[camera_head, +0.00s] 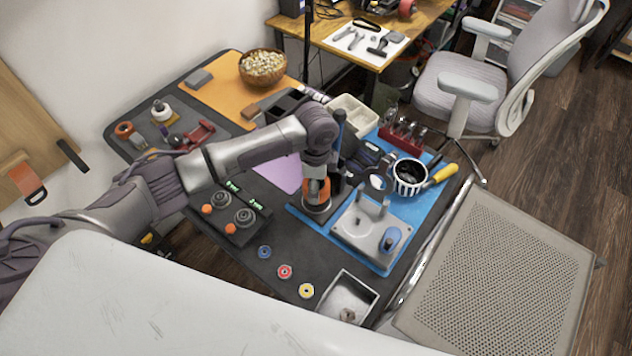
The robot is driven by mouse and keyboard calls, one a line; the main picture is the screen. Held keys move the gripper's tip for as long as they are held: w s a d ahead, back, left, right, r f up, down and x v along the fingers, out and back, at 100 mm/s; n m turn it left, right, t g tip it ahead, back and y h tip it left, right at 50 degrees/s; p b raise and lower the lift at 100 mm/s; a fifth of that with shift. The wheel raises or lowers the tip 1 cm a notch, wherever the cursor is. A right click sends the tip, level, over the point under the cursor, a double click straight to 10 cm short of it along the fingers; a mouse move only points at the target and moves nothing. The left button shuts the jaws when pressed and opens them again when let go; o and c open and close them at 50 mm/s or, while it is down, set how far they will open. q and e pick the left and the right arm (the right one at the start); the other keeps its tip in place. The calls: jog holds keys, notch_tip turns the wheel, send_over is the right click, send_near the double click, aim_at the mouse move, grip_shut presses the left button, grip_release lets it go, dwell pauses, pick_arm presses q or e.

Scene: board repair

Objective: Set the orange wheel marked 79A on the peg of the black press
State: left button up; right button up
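My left arm comes in from the left, and its gripper (315,174) points down over the work table. An orange piece, likely the orange wheel (317,192), shows right below the gripper, over the base of the black press (297,208). No 79A marking can be read. The press has a dark upright (340,135) just behind and to the right of the gripper. The arm and the orange piece hide the peg. The fingertips are too small to tell whether they grip the orange piece or whether it rests on the press. My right gripper is not in view.
A grey metal fixture (352,232) stands close right of the press on a blue mat (427,205). A two-dial box (230,214) is to its left. Blue (265,252), red (284,271) and yellow (306,290) rings and a metal tray (336,299) lie in front.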

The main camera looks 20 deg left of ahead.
pick_arm(q)
jog(key=shift+f, duration=0.2)
dwell(0.3)
jog(key=shift+f+b, duration=0.55)
jog(key=shift+f, duration=0.95)
dwell(0.3)
dwell(0.7)
jog(key=shift+f+p, duration=0.2)
jog(key=shift+p, duration=0.2)
dwell(0.4)
jog(key=o, duration=1.3)
jog(key=shift+o, duration=0.3)
jog(key=shift+w+r, duration=0.1)
jog(key=shift+r, duration=0.1)
